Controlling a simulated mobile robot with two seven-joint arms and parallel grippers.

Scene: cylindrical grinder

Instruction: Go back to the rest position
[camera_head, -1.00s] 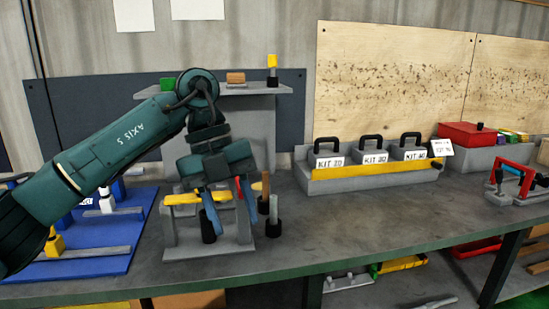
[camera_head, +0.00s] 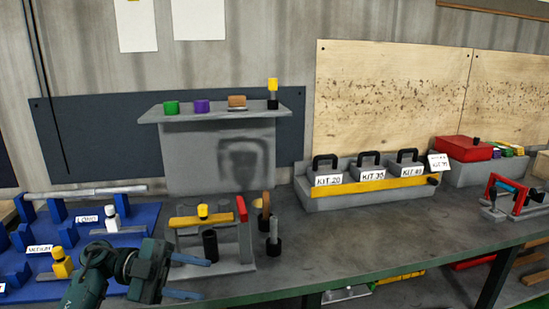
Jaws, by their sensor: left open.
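My left gripper (camera_head: 187,277) shows at the bottom left, with its dark teal wrist low in front of the bench edge. Its two blue-grey fingers point right and stand apart, with nothing between them. The stand has a yellow bar (camera_head: 186,221), a red handle (camera_head: 241,208) and a black cylinder (camera_head: 210,246). My right gripper is not in view.
A blue rack (camera_head: 140,222) with labelled places lies left. A grey shelf (camera_head: 220,114) with small coloured pieces stands behind. Kit boxes (camera_head: 329,178) sit in a grey tray (camera_head: 330,202) at the right. The grey bench top (camera_head: 340,240) is clear in front of them.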

